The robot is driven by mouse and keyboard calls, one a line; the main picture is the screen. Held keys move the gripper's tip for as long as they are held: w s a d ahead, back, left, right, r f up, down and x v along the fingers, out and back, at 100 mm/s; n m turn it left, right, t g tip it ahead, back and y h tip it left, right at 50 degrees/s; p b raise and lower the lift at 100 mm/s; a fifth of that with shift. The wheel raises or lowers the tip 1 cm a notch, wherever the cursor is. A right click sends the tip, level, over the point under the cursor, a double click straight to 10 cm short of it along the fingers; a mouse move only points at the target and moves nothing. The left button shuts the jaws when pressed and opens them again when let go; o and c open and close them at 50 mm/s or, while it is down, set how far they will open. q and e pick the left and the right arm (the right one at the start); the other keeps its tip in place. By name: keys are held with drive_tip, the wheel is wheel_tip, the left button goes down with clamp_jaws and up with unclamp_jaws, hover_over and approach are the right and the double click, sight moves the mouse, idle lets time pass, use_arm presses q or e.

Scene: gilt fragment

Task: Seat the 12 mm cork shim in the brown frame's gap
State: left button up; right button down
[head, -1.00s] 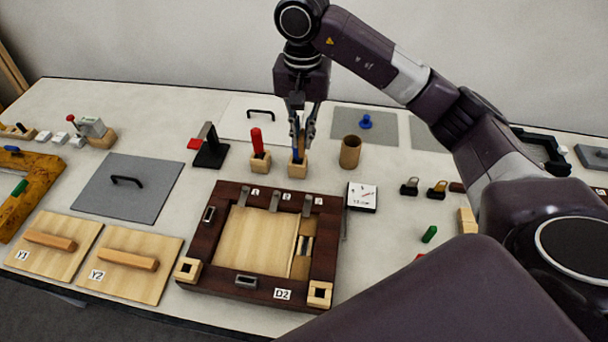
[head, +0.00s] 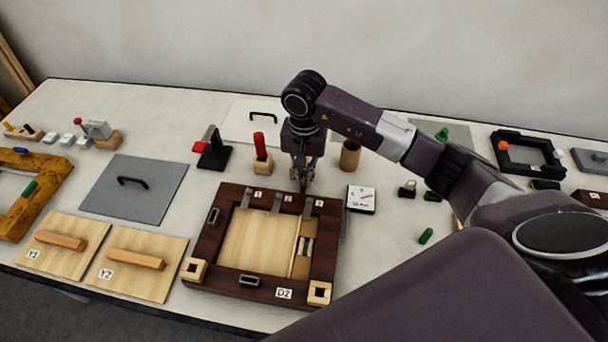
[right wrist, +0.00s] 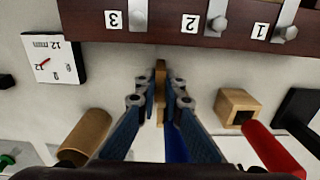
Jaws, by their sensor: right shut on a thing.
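The brown frame (head: 205,250), labelled D2, lies on the table around a pale wood panel (head: 255,240). Its narrow gap (head: 304,245) runs down the panel's right side, with tan and dark pieces showing in it. My right gripper (head: 303,186) is low, just behind the frame's back rail near tab 3. In the right wrist view its fingertips are shut on a narrow tan-brown piece (right wrist: 160,75), which looks like the cork shim. The fingers hide much of it. Something blue (right wrist: 175,148) shows between the fingers; I cannot tell what it is. My left gripper is not in view.
A red-handled piece (head: 259,144) stands in a wooden block (head: 262,165) left of my gripper. A brown cup (head: 350,155) and a dial gauge (head: 361,199) stand to the right. Metal clips (head: 276,202) line the frame's back rail. Wood panels Y1 and Y2 (head: 130,280) lie left.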

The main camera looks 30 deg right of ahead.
drive_tip(key=shift+f, duration=0.2)
drive_tip(key=c, duration=2.1)
unclamp_jaws()
drive_tip(key=shift+r, duration=0.1)
